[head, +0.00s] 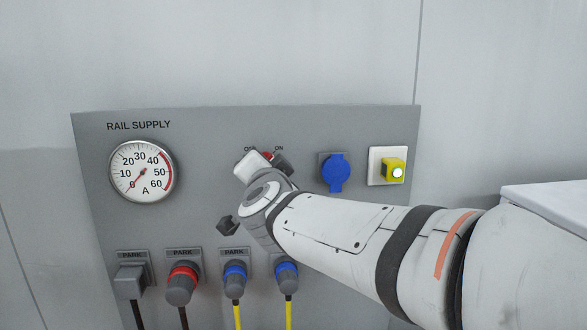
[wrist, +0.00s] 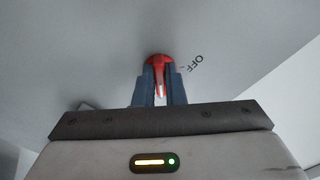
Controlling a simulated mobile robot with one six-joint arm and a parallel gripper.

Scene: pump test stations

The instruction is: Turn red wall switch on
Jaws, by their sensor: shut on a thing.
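The red wall switch (head: 267,155) is on the grey panel, mostly hidden behind my gripper and wrist in the head view. My gripper (wrist: 160,82) is shut on the switch knob, one finger on each side. How far the knob is turned is hard to tell.
The RAIL SUPPLY gauge (head: 141,171) has its needle near 0. A blue capped socket (head: 335,172) and a yellow box with a white button (head: 395,171) are right of the switch. Several PARK plugs with cables, one with a red ring (head: 182,281), line the panel below.

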